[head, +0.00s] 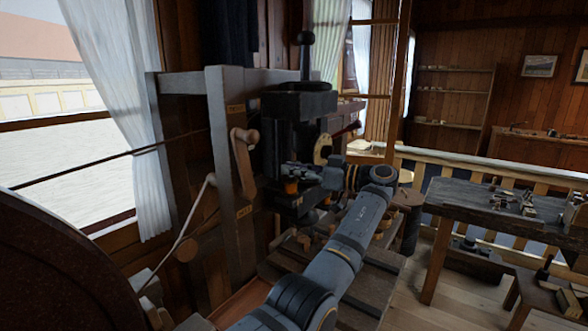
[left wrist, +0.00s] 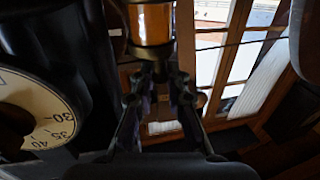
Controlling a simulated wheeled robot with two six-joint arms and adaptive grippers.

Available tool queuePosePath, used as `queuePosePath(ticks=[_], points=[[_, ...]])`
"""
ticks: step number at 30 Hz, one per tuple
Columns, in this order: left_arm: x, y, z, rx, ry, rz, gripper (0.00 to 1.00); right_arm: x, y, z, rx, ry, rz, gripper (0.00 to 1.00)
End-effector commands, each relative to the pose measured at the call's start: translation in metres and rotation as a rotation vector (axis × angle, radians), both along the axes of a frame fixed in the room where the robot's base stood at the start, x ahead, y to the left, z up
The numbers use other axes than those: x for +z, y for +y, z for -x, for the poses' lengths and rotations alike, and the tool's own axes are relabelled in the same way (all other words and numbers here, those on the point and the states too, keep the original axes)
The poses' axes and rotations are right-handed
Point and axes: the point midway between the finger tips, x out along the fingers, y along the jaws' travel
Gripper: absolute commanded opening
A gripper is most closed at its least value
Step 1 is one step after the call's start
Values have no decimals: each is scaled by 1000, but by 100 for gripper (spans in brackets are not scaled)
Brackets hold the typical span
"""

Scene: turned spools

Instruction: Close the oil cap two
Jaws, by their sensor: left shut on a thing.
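My left gripper (head: 305,172) reaches in to the dark machine (head: 290,135) at the middle of the head view. Its fingers (left wrist: 160,72) come together in the left wrist view, at a dark cap (left wrist: 151,50) beside an amber oil cup (left wrist: 151,22). The gripper is shut on this cap. An amber cup (head: 290,187) also shows just below the gripper in the head view. I cannot tell which cap is number two, nor whether the held cap is seated. My right gripper is not in view.
A cream dial (left wrist: 35,110) with numbers is close at the left of the wrist view.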

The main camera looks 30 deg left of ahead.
Motion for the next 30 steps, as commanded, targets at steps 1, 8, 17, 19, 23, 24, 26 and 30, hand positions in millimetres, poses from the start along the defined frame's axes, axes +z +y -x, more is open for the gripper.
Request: queuePosePath(ticks=[1, 8, 17, 19, 23, 24, 26, 30], points=[[-2, 1, -1, 14, 7, 3, 0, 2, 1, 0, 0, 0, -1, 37], [-3, 1, -2, 58, 7, 4, 0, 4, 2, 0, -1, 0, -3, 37], [-5, 1, -3, 76, 7, 5, 0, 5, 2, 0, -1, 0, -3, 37], [-5, 1, -3, 76, 7, 5, 0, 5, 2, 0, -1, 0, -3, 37], [-5, 1, -3, 76, 8, 5, 0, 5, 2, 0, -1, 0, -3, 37], [-5, 1, -3, 76, 8, 5, 0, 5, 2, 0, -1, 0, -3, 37], [-6, 1, -3, 76, 8, 5, 0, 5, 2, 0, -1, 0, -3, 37], [-5, 1, -3, 76, 8, 4, 24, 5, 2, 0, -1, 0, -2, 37]])
